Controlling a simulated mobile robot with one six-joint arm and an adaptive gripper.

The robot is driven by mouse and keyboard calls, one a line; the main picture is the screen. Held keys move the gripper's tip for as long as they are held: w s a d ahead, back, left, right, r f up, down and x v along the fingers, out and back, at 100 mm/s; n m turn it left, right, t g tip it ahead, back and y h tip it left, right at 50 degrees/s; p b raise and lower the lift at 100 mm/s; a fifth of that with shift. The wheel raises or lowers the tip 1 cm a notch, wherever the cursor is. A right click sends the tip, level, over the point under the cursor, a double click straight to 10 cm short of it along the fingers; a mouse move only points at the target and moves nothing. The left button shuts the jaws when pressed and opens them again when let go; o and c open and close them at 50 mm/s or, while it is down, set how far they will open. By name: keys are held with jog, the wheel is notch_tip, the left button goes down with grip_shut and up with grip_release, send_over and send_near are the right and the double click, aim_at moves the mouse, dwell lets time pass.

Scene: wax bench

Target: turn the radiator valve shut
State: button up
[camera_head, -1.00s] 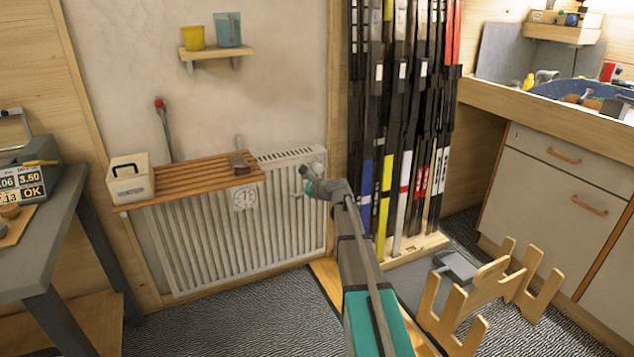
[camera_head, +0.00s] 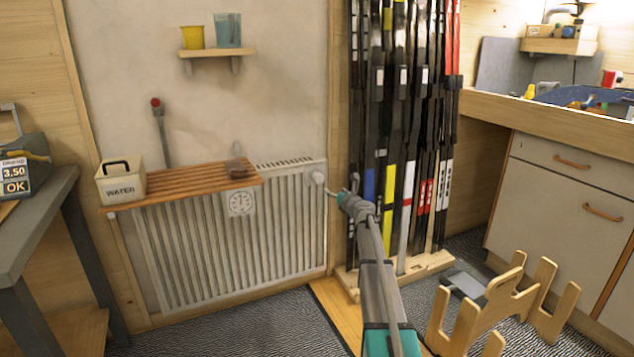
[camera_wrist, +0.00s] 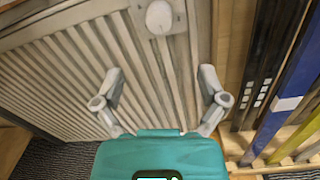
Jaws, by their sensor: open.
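The radiator (camera_head: 235,240) is a pale ribbed panel on the wall. Its valve knob (camera_head: 317,177) is white and round, at the radiator's upper right corner; the wrist view shows it at the top centre (camera_wrist: 159,17). My gripper (camera_head: 342,190) is just right of and below the knob in the head view, apart from it in the picture. In the wrist view my gripper (camera_wrist: 161,75) has its two grey fingers spread wide with nothing between them. The knob lies beyond the fingertips, roughly centred between them. No marking on the knob is readable.
A slatted shelf (camera_head: 190,184) over the radiator bears a white WATER box (camera_head: 121,187). Skis (camera_head: 400,130) stand in a rack close right of my gripper. A wooden stand (camera_head: 500,310) is on the floor at right. The floor mat (camera_head: 235,325) before the radiator is clear.

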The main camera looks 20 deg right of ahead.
aim_at(320, 179)
jog(key=shift+w, duration=0.1)
jog(key=w, duration=0.9)
jog(key=w+a, duration=0.1)
jog(key=w, duration=0.3)
jog(key=shift+w, duration=0.3)
jog(key=c, duration=1.1)
jog(key=shift+a, duration=0.35)
jog(key=shift+c, duration=0.2)
jog(key=shift+d, duration=0.25)
